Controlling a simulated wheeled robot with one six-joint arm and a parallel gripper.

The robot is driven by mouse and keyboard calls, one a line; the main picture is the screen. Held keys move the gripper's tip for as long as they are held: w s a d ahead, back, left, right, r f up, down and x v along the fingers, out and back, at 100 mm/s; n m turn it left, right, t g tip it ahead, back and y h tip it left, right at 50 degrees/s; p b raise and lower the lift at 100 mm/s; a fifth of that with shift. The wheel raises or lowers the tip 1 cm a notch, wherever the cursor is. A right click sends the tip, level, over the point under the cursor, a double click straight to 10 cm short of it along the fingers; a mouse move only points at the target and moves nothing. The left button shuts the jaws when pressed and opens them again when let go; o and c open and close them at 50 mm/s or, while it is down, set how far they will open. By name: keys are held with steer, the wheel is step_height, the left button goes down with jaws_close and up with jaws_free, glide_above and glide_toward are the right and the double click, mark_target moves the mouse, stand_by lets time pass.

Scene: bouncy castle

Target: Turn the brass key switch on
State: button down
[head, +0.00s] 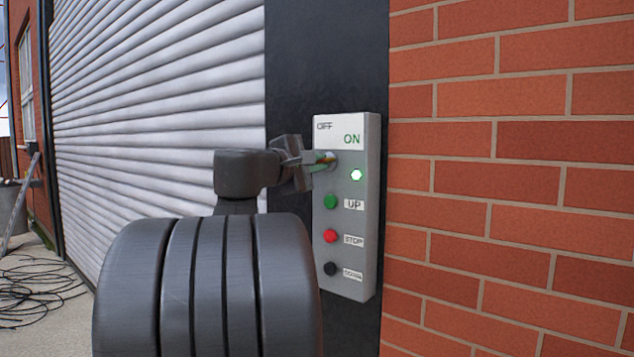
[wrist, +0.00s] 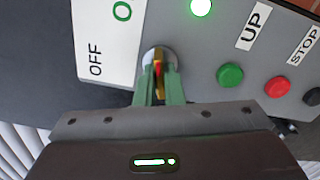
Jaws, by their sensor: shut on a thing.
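A grey control box (head: 350,270) is mounted on a dark post, with OFF and ON labels at its top. The brass key (wrist: 158,70) sits in a round silver lock (wrist: 150,58) below these labels. My gripper (wrist: 159,90) is shut on the brass key, with its green fingers on either side of it. In the head view my gripper (head: 316,165) reaches the lock from the left and hides most of the key. A small lamp (head: 356,175) beside the lock glows pale green; it also shows lit in the wrist view (wrist: 200,8).
Below the lock are a green UP button (head: 331,202), a red STOP button (head: 331,236) and a black lower button (head: 331,269). A white roller shutter (head: 150,110) is on the left, a brick wall (head: 510,180) on the right. Black cables (head: 40,290) lie on the ground at far left.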

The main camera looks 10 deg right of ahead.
steer(key=shift+f+m+b, duration=0.15)
steer(key=shift+m+b, duration=1.35)
steer(key=shift+m, duration=0.2)
steer(key=c, duration=1.5)
jaws_free()
steer(key=shift+c, duration=0.2)
steer(key=v, duration=1.4)
steer(key=shift+d, duration=0.15)
